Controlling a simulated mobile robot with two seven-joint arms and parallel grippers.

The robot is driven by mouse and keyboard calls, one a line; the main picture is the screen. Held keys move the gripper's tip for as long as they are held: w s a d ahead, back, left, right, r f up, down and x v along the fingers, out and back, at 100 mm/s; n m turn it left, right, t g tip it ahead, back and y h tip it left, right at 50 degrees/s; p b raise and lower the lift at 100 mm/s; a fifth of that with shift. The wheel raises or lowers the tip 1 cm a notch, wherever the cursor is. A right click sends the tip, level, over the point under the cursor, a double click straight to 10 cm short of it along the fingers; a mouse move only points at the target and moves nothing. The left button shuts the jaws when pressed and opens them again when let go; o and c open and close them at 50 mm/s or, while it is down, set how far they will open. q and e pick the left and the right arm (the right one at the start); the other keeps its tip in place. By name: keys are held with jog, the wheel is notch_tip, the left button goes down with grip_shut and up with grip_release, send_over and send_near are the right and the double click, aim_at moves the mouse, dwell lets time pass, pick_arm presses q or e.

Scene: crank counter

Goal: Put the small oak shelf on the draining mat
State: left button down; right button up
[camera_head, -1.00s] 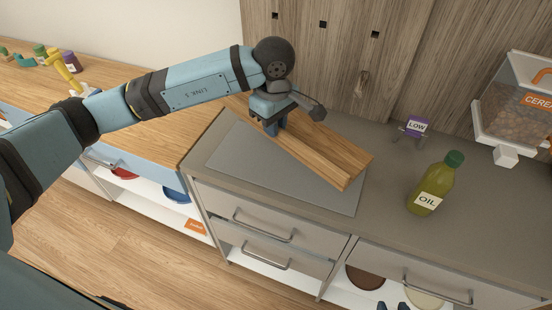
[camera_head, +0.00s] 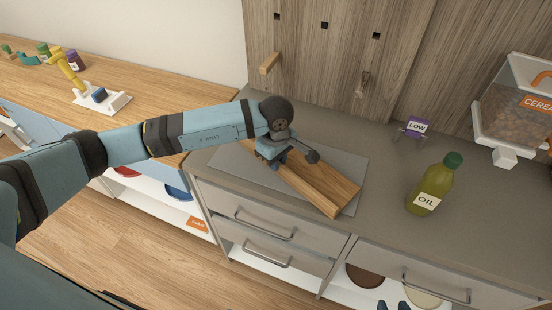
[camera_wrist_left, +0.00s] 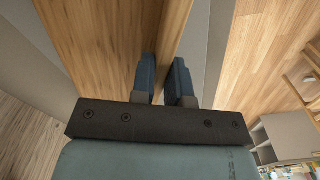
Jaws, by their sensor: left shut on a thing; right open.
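The oak shelf (camera_head: 318,188) is a wooden plank with a raised strip, slanting across the grey draining mat (camera_head: 351,167). Its near end reaches about the mat's front edge; I cannot tell whether it touches the mat. My left gripper (camera_head: 271,163) is shut on the shelf's far part and hides some of it. In the left wrist view the left gripper's fingers (camera_wrist_left: 168,82) clasp the strip of the shelf (camera_wrist_left: 110,45). Two dark fingertips of my right gripper (camera_head: 392,306) show apart at the bottom edge, open and empty.
A green oil bottle (camera_head: 435,185) stands right of the mat. A purple LOW sign (camera_head: 416,127) and a cereal dispenser (camera_head: 512,105) are further back. A wooden panel with pegs (camera_head: 335,50) rises behind. The wooden counter (camera_head: 165,95) lies to the left.

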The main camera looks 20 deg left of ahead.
pick_arm(q)
jog(key=shift+f, duration=0.15)
jog(key=c, duration=1.1)
grip_release()
jog(key=shift+r, duration=0.2)
jog(key=shift+r+b, duration=0.75)
jog(key=shift+r, duration=5.25)
